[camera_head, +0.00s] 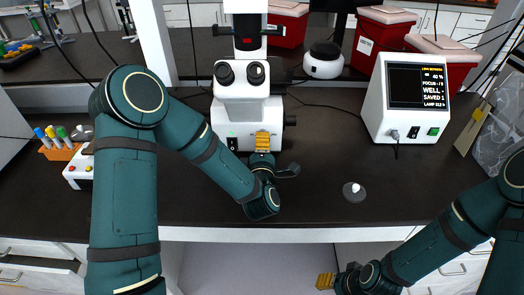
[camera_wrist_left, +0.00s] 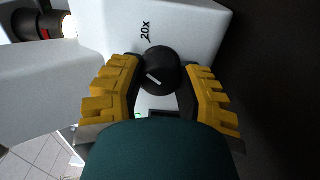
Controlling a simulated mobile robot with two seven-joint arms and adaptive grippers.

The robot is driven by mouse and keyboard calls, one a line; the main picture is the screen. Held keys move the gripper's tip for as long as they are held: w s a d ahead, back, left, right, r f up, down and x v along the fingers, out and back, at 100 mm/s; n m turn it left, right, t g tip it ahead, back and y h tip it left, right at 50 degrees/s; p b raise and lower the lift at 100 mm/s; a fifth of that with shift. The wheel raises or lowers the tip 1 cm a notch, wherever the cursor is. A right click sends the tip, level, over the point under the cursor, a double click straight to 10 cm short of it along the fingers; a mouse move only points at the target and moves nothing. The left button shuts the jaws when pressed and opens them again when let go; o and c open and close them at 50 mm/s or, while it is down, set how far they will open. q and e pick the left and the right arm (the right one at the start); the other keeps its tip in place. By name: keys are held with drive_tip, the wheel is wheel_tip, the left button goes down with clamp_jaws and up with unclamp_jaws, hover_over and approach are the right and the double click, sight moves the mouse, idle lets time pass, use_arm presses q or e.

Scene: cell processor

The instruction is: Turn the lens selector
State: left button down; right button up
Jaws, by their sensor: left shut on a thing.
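The lens selector (camera_wrist_left: 160,68) is a round black knob with a white pointer line, set on a white body beside a "20x" label. My left gripper (camera_wrist_left: 161,88) has its yellow-and-black fingers on both sides of the knob and is shut on it. In the head view, my left gripper (camera_head: 262,141) is at the front of the white microscope (camera_head: 238,105), and the knob is hidden behind it. My right gripper (camera_head: 326,281) is low, in front of the counter edge, apart from the microscope; its finger opening is not clear.
A white display unit (camera_head: 381,118) stands on the dark counter (camera_head: 320,195) to the right. A small round grey item with a white top (camera_head: 354,192) lies near the front edge. An orange rack (camera_head: 57,152) with several tubes is at the left. The counter's middle front is mostly clear.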

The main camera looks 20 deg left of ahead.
use_arm(q)
drive_tip(key=m+b, duration=0.3)
drive_tip(key=m, duration=0.1)
drive_tip(key=shift+r+m, duration=0.15)
drive_tip(key=shift+m, duration=0.15)
idle(0.5)
drive_tip(key=c, duration=0.6)
unclamp_jaws()
drive_tip(key=shift+w+a, duration=0.1)
drive_tip(key=shift+o, duration=0.2)
drive_tip(key=v, duration=0.7)
drive_tip(key=shift+s, duration=0.3)
